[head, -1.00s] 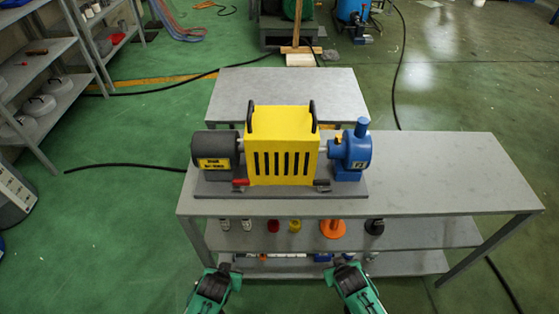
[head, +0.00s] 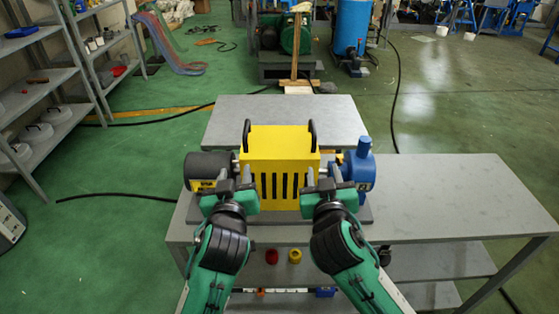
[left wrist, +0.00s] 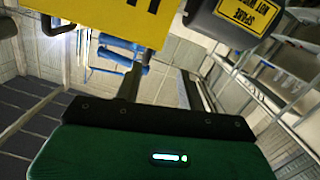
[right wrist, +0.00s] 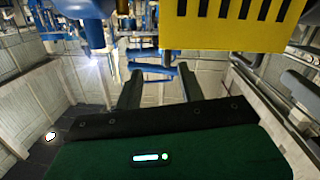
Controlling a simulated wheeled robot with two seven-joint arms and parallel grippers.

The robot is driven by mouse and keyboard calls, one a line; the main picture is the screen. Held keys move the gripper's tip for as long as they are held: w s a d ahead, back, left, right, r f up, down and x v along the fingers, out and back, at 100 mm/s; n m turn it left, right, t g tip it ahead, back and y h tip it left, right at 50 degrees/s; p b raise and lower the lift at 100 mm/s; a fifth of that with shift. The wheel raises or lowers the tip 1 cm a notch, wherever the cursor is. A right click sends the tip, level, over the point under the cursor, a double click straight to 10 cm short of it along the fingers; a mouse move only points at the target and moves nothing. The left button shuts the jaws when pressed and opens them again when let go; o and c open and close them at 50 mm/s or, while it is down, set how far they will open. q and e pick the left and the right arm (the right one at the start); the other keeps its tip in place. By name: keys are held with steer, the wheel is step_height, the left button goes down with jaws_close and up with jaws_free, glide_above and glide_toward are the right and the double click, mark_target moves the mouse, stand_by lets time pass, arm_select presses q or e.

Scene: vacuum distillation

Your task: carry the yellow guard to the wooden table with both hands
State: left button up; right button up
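The yellow guard (head: 280,143) sits upright between the dark motor (head: 207,166) and the blue pump (head: 357,172) on the grey bench. It has dark slots in front and a black handle on each side, the left handle (head: 246,134) and the right handle (head: 313,134). My left gripper (head: 234,176) is open and empty, in front of the guard's left side. My right gripper (head: 321,174) is open and empty, in front of its right side. The guard also shows in the left wrist view (left wrist: 105,18) and right wrist view (right wrist: 225,38), beyond the open fingers.
A bare grey-topped table (head: 285,110) stands just behind the bench; no plainly wooden tabletop shows. The bench top (head: 450,190) is clear on the right. Shelves (head: 45,90) stand at the left. Small coloured parts, including a yellow one (head: 294,256), lie on the bench's lower shelf.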

mark_target(244, 136)
arm_select(q)
steer(key=r, duration=0.1)
steer(key=w+d+r+t, duration=0.1)
steer(key=shift+d+r, duration=0.2)
steer(key=shift+r, duration=0.1)
arm_select(e)
steer(key=shift+w+a+r+t, duration=0.25)
steer(key=shift+a+r, duration=0.1)
steer(key=shift+r, duration=0.25)
steer(key=shift+w+a+r+t, duration=0.2)
steer(key=shift+a+r+t, duration=0.1)
steer(key=shift+r, duration=0.3)
arm_select(q)
steer(key=shift+s, duration=0.1)
steer(key=w, duration=1.4)
steer(key=shift+a, duration=0.1)
arm_select(e)
steer(key=w, duration=1.3)
steer(key=shift+w+f, duration=0.1)
steer(key=shift+w, duration=0.3)
arm_select(q)
jaws_close()
arm_select(e)
jaws_close()
